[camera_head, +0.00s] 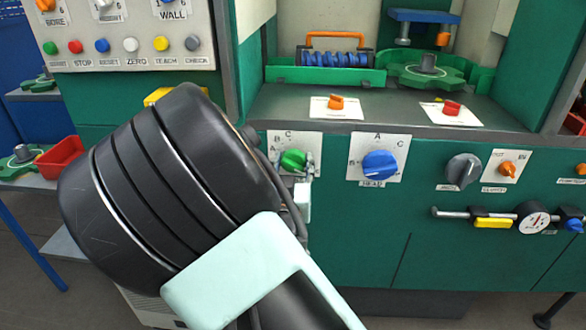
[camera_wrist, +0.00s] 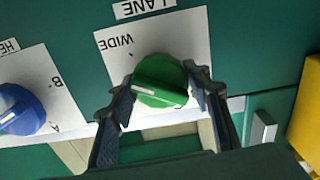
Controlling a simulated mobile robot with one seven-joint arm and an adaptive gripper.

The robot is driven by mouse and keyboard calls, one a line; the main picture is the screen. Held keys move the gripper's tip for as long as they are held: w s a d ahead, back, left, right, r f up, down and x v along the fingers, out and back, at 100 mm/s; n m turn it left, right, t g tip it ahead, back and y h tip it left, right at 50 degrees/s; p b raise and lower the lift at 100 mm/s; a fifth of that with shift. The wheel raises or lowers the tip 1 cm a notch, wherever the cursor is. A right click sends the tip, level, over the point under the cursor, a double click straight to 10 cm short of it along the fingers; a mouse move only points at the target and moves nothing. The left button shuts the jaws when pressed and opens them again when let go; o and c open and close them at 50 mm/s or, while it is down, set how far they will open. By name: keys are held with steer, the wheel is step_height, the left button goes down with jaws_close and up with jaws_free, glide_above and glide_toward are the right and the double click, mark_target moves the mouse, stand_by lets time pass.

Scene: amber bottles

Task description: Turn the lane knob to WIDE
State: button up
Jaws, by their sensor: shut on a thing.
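The green lane knob (camera_wrist: 163,80) sits on a white plate (camera_wrist: 113,47) under a LANE label (camera_wrist: 143,7) in the wrist view. WIDE is printed at the plate's upper left. The knob's white mark lies on its left side, below the WIDE print and not in line with it. My gripper (camera_wrist: 160,77) has one finger on each side of the knob and is shut on it. In the head view the green knob (camera_head: 293,160) shows just past my wrist, which hides part of the gripper.
A blue HEAD knob (camera_head: 380,164) is right of the green one, and also shows at the left in the wrist view (camera_wrist: 20,108). Further right are a grey knob (camera_head: 463,170) and a rail with a dial gauge (camera_head: 532,219). A shelf above holds orange and red switches.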

mark_target(293, 167)
steer(key=shift+w+d+r+m+b, duration=0.1)
steer(key=shift+m+b, duration=0.4)
steer(key=shift+m, duration=0.3)
steer(key=o, duration=1.2)
steer(key=shift+s, duration=0.35)
steer(key=s, duration=0.7)
steer(key=shift+a, duration=0.2)
steer(key=shift+w, duration=0.1)
